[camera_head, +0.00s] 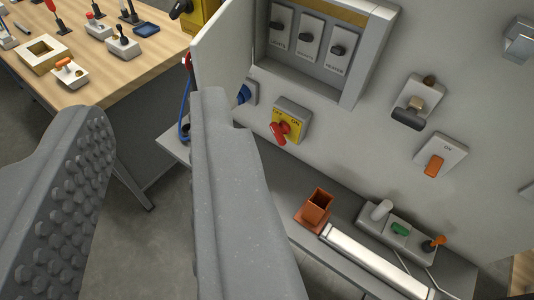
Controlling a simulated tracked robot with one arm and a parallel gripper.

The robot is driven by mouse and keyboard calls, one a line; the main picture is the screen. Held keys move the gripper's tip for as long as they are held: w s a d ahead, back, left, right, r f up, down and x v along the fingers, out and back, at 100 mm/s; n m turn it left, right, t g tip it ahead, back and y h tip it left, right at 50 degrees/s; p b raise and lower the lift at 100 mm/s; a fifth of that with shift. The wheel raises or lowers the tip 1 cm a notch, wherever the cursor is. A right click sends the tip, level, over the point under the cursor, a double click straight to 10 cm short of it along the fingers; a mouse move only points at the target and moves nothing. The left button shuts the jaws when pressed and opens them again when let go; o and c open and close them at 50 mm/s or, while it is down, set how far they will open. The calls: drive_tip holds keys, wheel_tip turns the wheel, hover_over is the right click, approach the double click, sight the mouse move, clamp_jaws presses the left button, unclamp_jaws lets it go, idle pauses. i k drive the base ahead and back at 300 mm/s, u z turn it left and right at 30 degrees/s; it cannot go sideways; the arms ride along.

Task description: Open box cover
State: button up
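A grey wall box (352,85) at the upper middle shows its inside, with three labelled switches (311,40). Its pale cover (222,48) stands swung out at the box's left side, so the box is open. My gripper (152,108) is open, its two grey fingers wide apart with nothing between them. The tip of the right finger overlaps the lower edge of the cover in the picture; I cannot tell whether they touch. The left finger is to the left, with its studded pad showing.
A wooden table (140,65) with several small devices stands at upper left. A red-handled yellow switch (287,122) is below the box. A lower shelf holds an orange square socket (315,207) and a lever panel (400,230). More switches (441,155) are on the wall at right.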

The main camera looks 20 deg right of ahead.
sight(221, 52)
drive_tip(key=k, duration=1.05)
drive_tip(key=u, duration=0.55)
drive_tip(key=i, duration=0.8)
drive_tip(key=u, duration=0.35)
drive_tip(key=i, duration=0.75)
drive_tip(key=z, duration=0.3)
